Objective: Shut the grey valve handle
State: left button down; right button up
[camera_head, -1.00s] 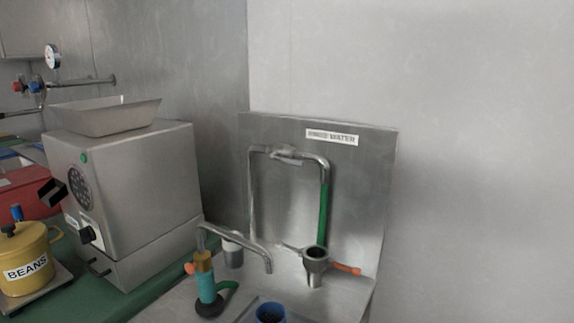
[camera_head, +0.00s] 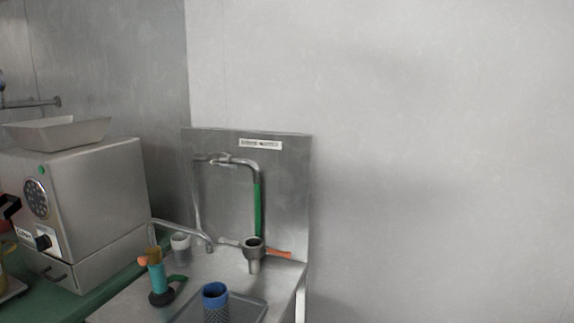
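A grey valve handle (camera_head: 224,160) sits on the top run of the bent metal pipe, in front of the steel back panel (camera_head: 290,190) and below its label. It is small and its exact angle is hard to tell. The pipe's right leg carries a green sleeve (camera_head: 258,206) and comes down behind a grey metal cup-shaped fitting (camera_head: 254,252). An orange handle (camera_head: 278,253) sticks out to the right of that fitting. Neither of my grippers can be made out in the view.
A spout (camera_head: 190,231), a teal-and-orange tool (camera_head: 156,275) and a blue-rimmed cup (camera_head: 215,300) stand before the panel. The right side is bare wall (camera_head: 450,160).

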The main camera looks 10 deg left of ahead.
aim_at(232, 167)
jog(key=z, duration=1.4)
jog(key=i, duration=2)
jog(key=u, duration=1.8)
